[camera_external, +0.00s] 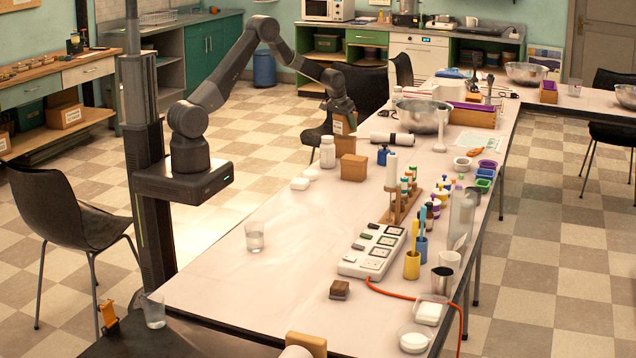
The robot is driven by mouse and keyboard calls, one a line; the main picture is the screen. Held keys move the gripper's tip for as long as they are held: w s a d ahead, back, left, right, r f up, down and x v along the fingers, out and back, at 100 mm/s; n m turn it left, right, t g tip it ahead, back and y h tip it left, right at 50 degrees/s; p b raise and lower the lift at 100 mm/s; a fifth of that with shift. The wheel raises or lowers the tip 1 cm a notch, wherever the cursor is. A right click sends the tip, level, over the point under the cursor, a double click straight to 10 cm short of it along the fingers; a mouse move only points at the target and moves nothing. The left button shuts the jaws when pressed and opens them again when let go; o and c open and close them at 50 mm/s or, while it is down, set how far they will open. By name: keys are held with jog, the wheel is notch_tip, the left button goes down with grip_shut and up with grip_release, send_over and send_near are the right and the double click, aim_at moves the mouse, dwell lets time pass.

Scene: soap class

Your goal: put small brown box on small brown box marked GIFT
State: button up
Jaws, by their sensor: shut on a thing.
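My gripper (341,106) points down over the far-left part of the white table and is shut on a small brown box (350,124). A pale label shows on the brown surface just under the gripper, but its lettering is too small to read. Another small brown box (354,168) stands on the table just below and slightly right of the gripper in the picture. I see no readable GIFT mark on it. The brown shapes overlap from this side, so I cannot tell whether the held box touches anything beneath it.
A blue bottle (382,155), a dark-and-white cylinder (392,139) and a metal bowl (421,116) are to the right. The table's near-left part is mostly clear around a glass (254,238).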

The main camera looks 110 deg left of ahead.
jog(key=shift+f, duration=1)
jog(key=o, duration=1.1)
jog(key=shift+c, duration=0.2)
jog(key=shift+r, duration=0.3)
jog(key=b+v, duration=0.1)
jog(key=v, duration=1)
jog(key=shift+d+r, duration=0.2)
jog(key=shift+r, duration=0.15)
